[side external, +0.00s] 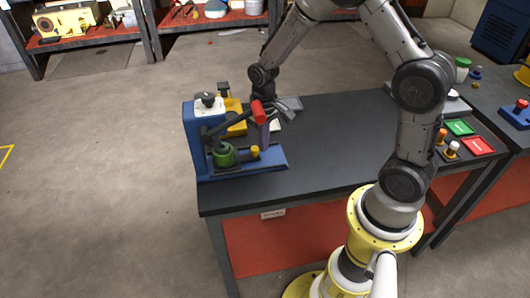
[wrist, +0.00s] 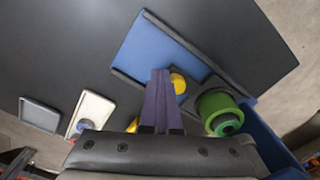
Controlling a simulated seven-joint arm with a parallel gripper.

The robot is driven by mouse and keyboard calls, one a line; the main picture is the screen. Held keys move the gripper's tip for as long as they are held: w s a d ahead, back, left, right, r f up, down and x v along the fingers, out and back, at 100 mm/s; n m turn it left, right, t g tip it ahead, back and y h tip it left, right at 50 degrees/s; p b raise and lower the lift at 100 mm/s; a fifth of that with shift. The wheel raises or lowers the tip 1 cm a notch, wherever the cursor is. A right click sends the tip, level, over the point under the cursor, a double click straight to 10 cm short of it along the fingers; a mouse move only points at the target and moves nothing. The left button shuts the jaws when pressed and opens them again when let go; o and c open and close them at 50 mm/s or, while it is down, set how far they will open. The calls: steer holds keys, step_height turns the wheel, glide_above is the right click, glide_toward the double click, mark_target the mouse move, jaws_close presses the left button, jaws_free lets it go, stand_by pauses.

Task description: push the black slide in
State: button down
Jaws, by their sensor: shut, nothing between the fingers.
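A blue press (side external: 200,140) stands at the left end of the dark table, with a red-handled lever (side external: 259,112). Its blue base (wrist: 145,50) has dark rails along both edges. The black slide (wrist: 190,92) lies between the rails, partly hidden by my fingers. It carries a yellow knob (wrist: 179,83), also visible in the side view (side external: 254,152). A green motor (wrist: 218,106) sits behind the knob, toward the press column; it also shows in the side view (side external: 224,155). My gripper (wrist: 160,74) is shut and empty, its purple fingertips close beside the knob. I cannot tell whether they touch it.
A yellow device (side external: 235,118) stands behind the press. A white plate (wrist: 92,112) and a grey tray (wrist: 40,114) lie nearby. Red (side external: 478,146) and green (side external: 460,128) pads lie at the table's right end. The middle of the table is clear.

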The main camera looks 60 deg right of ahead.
steer(key=shift+w+a, duration=0.6)
steer(key=shift+w, duration=0.05)
steer(key=shift+s+d, duration=0.8)
step_height(320, 180, up, 6)
steer(key=s+d, duration=0.2)
stand_by(0.4)
